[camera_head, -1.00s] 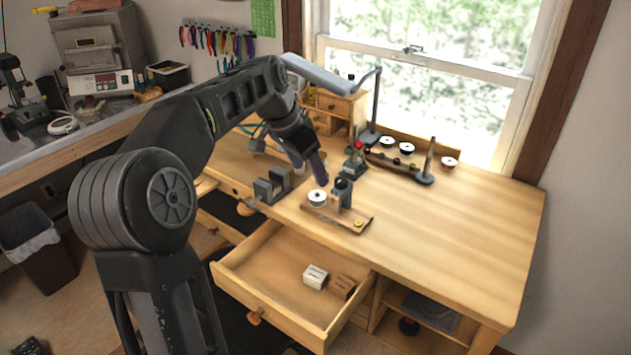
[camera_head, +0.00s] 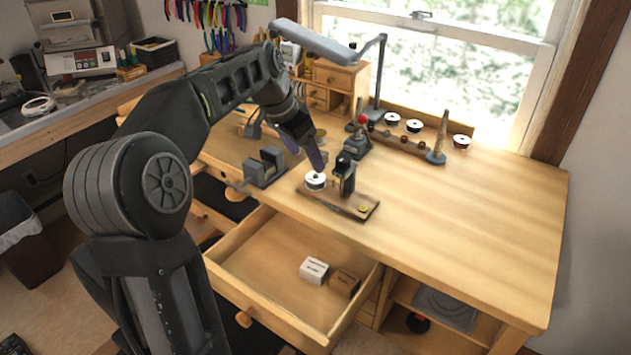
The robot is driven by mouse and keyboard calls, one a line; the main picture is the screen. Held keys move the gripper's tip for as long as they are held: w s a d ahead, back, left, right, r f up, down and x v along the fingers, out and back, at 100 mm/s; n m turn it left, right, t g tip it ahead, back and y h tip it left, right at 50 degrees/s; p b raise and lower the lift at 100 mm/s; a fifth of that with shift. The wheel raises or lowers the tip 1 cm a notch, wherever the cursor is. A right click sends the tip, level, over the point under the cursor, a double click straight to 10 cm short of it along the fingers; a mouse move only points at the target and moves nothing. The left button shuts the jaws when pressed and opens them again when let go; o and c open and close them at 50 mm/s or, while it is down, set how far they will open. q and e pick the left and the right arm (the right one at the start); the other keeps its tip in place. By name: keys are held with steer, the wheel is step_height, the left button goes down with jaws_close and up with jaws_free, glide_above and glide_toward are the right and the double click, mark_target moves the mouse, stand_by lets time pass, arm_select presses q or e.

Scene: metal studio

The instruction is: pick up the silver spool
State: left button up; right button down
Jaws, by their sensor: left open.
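A pale silver-white spool (camera_head: 315,182) with a dark centre sits on a small wooden tray (camera_head: 330,203) on the workbench. My left gripper (camera_head: 317,162) reaches in from the left and points down just above and behind this spool. It is open and holds nothing visible. One finger hides part of the other, and I cannot tell whether it touches the spool. Other spools stand at the back of the bench: two pale-topped ones (camera_head: 392,119) (camera_head: 413,126) and one with a red centre (camera_head: 461,141). My right gripper is not in view.
A dark bottle-like tool (camera_head: 344,174) stands on the tray close right of the spool. A grey vise-like block (camera_head: 264,168) is to the left. An open drawer (camera_head: 270,262) with two small boxes juts out in front. The bench's right half (camera_head: 480,210) is clear.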

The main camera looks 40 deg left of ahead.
mark_target(314, 175)
arm_select(q)
steer(key=shift+x, duration=1.25)
steer(key=p+x, duration=0.1)
steer(key=x, duration=0.4)
steer(key=shift+f, duration=0.15)
steer(key=shift+c, duration=0.4)
steer(key=c, duration=1.4)
